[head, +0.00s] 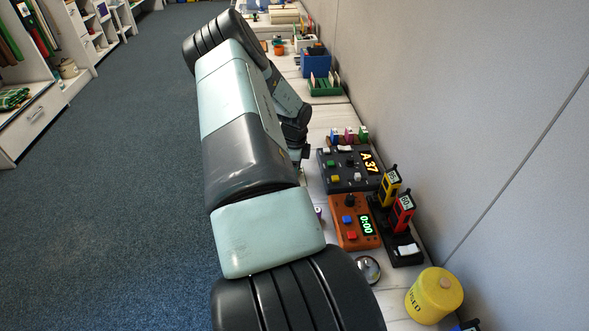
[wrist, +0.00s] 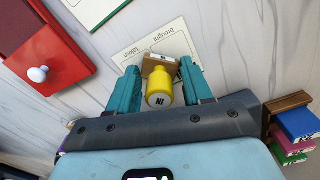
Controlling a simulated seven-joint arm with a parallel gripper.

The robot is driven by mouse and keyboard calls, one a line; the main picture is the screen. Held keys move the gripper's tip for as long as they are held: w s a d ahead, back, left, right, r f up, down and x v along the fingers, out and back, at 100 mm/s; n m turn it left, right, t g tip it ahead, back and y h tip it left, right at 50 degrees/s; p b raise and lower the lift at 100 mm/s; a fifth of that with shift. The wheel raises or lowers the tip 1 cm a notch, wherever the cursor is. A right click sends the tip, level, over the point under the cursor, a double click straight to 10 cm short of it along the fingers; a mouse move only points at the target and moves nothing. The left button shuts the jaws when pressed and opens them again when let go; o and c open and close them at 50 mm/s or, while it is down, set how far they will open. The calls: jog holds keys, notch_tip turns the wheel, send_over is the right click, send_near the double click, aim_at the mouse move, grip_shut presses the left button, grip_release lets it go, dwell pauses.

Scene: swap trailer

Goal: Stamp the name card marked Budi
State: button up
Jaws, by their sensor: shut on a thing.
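My gripper (wrist: 160,86) shows in the wrist view with its two teal fingers on either side of a yellow stamp (wrist: 160,80). It is shut on this stamp, whose round end facing the camera reads "IN". A small wooden block with a pale label (wrist: 161,58) shows just beyond the stamp. A pale printed sheet (wrist: 181,42) with the words "brought" and "taken" lies beyond and partly under them. In the head view my arm hides the gripper and the stamp. I cannot make out a name card marked Budi in either view.
A wooden rack (wrist: 287,103) with blue, pink and green stamps stands right of my gripper. A red box (wrist: 62,62) with a white knob is at the left. In the head view, a dark panel (head: 348,186) and an orange timer (head: 346,236) stand near the wall.

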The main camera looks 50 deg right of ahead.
jog(key=shift+f, duration=0.1)
dwell(0.3)
jog(key=shift+r, duration=3.55)
jog(key=w+a+r+n, duration=0.6)
jog(key=a+r+n, duration=0.1)
jog(key=a, duration=0.3)
jog(key=w+a+r+n, duration=0.5)
jog(key=a+r+n, duration=0.15)
jog(key=a, duration=0.25)
jog(key=s+a+r+n, duration=0.2)
jog(key=a+r+n, duration=0.4)
jog(key=a, duration=0.6)
jog(key=s+a+r+n, duration=0.2)
jog(key=a+r+n, duration=0.5)
jog(key=a+n, duration=0.4)
jog(key=shift+a+r, duration=0.2)
jog(key=shift+a, duration=0.15)
jog(key=shift+w, duration=0.1)
